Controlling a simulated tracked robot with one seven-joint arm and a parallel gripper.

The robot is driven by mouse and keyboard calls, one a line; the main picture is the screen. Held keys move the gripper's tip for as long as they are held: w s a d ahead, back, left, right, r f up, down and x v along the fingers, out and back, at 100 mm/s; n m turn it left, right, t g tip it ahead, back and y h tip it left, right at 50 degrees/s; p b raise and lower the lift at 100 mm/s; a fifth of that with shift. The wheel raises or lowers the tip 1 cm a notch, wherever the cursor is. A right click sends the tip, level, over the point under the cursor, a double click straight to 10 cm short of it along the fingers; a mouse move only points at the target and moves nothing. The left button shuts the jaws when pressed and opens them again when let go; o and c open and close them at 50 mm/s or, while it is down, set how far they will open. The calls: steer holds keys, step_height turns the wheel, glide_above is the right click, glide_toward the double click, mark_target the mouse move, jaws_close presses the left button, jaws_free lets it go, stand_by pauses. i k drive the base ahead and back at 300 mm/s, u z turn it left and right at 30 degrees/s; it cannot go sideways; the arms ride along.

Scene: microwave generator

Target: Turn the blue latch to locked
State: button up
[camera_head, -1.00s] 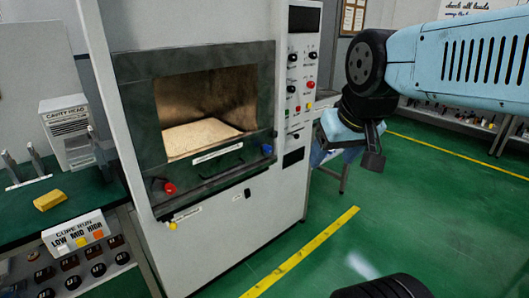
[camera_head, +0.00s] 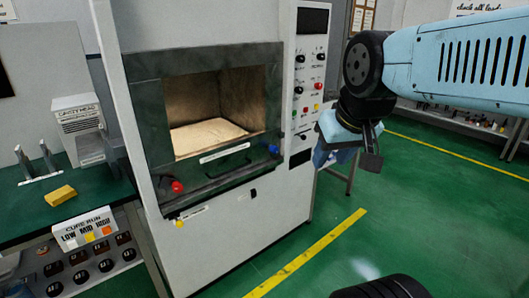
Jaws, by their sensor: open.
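The blue latch (camera_head: 273,149) is a small blue knob at the lower right corner of the oven's dark door frame. A red knob (camera_head: 178,187) sits at the lower left of the same frame. The oven cavity (camera_head: 205,105) shows a pale floor inside. My gripper (camera_head: 370,152) hangs to the right of the oven, apart from the latch and nearer to me. It is open, and one dark finger shows clearly. The other finger is hard to make out. I cannot read the latch's exact angle at this size.
A control panel (camera_head: 309,75) with knobs and buttons is right of the cavity. At left, a green bench (camera_head: 100,190) holds a yellow block (camera_head: 60,195), a metal fixture and a white unit. The green floor (camera_head: 430,220) at right is clear, with yellow lines.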

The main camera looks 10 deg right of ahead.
mark_target(273, 150)
steer(key=z, duration=1.35)
steer(key=i, duration=0.1)
steer(key=u, duration=2.95)
steer(key=k, duration=0.95)
steer(key=z, duration=1.3)
steer(key=i, duration=0.95)
steer(key=z, duration=0.05)
